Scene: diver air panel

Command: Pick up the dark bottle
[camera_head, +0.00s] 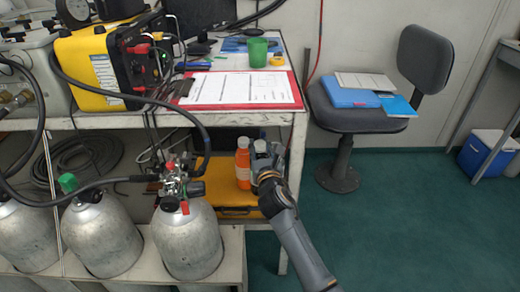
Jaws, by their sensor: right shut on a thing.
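My right gripper (264,156) reaches onto the lower shelf under the bench, beside the orange bottle. It is shut on the dark bottle (260,146), of which only a small part with a pale grey top shows between the fingers. The rest of this bottle is hidden by my gripper, and I cannot tell whether it touches the shelf. My left gripper is not in view.
An orange bottle (243,165) stands close on the left, by a yellow-orange case (216,190). The bench top (215,112) is above and a bench leg (297,160) close on the right. Grey cylinders (187,245) stand at the front left. Green floor (390,220) is clear at right.

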